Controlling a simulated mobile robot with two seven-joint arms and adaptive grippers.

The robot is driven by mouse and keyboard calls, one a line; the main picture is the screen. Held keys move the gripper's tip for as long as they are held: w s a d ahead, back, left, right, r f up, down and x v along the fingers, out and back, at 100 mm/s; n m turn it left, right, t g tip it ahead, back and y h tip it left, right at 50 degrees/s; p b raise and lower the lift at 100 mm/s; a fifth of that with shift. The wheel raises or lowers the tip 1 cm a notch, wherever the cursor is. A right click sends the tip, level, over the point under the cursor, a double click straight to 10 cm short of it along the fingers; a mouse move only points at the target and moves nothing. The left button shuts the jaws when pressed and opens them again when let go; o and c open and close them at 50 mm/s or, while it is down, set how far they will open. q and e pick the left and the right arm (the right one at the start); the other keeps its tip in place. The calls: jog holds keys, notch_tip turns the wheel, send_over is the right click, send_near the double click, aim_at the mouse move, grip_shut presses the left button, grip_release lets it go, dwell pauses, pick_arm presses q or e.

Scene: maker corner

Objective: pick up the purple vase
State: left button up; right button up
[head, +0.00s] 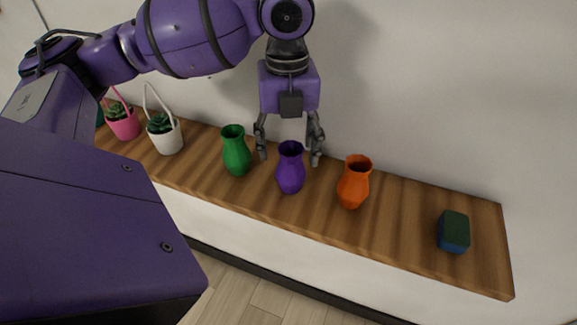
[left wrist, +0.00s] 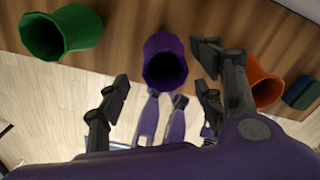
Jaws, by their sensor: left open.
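The purple vase (head: 290,172) stands upright on a wooden shelf (head: 400,235), between a green vase (head: 236,152) and an orange vase (head: 353,184). My left gripper (head: 289,157) points down with its fingers spread, one on each side of the purple vase's upper part in the head view. No contact shows, and I cannot tell the exact depth between them. In the left wrist view the purple vase (left wrist: 165,62) shows its open mouth beyond and between the spread fingers (left wrist: 165,82). My right gripper is not recognisable in either view.
A pink pot (head: 123,125) and a white pot (head: 167,140), both with handles and plants, stand at the left. A dark green and blue block (head: 453,232) lies at the right end. The wall is close behind. Bare shelf separates the orange vase and block.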

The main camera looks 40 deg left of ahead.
aim_at(288, 165)
pick_arm(q)
jog(key=f, duration=0.5)
jog(key=shift+w+a+f, duration=0.1)
jog(key=shift+w+f, duration=0.15)
jog(key=shift+f, duration=0.35)
jog(key=shift+c, duration=0.6)
jog(key=c, duration=1)
jog(key=shift+c, duration=0.2)
jog(key=shift+r, duration=0.1)
